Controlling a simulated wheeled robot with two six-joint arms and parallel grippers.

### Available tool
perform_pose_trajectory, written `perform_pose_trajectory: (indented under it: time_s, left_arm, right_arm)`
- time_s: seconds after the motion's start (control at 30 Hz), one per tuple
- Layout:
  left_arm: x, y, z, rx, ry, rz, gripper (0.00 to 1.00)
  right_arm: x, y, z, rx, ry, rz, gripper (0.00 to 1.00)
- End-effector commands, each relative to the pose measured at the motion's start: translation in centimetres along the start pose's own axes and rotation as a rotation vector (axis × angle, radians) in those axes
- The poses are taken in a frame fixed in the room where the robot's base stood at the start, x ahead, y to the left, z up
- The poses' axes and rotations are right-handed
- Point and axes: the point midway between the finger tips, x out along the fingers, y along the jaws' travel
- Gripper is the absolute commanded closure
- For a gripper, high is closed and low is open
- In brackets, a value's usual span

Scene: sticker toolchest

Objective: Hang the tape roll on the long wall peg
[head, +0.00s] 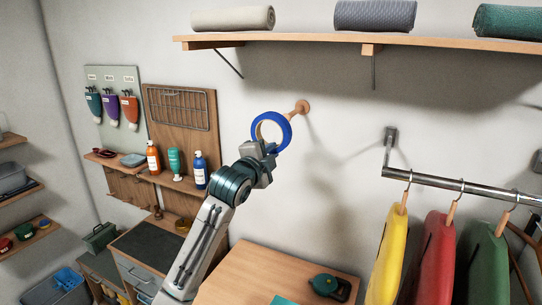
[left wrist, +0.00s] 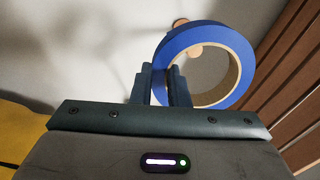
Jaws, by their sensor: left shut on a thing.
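The tape roll (head: 287,130) is a blue ring with a tan core, held upright in front of the wall. My left gripper (head: 262,148) is shut on its lower left rim; the roll also shows right of the fingers in the left wrist view (left wrist: 244,62). The wooden wall peg (head: 301,107) has a round base on the wall and points out toward the roll's upper right edge. In the left wrist view a round peg end (left wrist: 195,52) shows inside the ring's hole; I cannot tell whether it is through the hole or behind it. My right gripper is out of view.
A shelf (head: 300,46) with rolled towels runs above the peg. A metal rail (head: 460,188) with hanging garments stands out at right. Bottles (head: 200,170) stand on a small shelf at left. A wooden table (head: 250,275) is below.

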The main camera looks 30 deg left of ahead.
Motion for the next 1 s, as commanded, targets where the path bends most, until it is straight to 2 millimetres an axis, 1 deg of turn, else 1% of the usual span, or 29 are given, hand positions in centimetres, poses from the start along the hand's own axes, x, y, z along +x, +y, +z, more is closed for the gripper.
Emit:
perform_pose_trajectory:
  time_s: [0.1, 0.27, 1.0]
  left_arm:
    - [-0.2, 0.0, 0.0, 0.002, -0.004, -0.002, 1.0]
    - [0.5, -0.1, 0.0, 0.002, -0.005, -0.003, 1.0]
    - [5.0, 0.0, 0.0, 0.001, -0.004, -0.002, 1.0]
  right_arm:
    - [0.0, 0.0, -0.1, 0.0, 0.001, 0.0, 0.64]
    - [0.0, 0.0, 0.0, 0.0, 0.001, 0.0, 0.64]
    - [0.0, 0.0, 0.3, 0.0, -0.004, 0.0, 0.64]
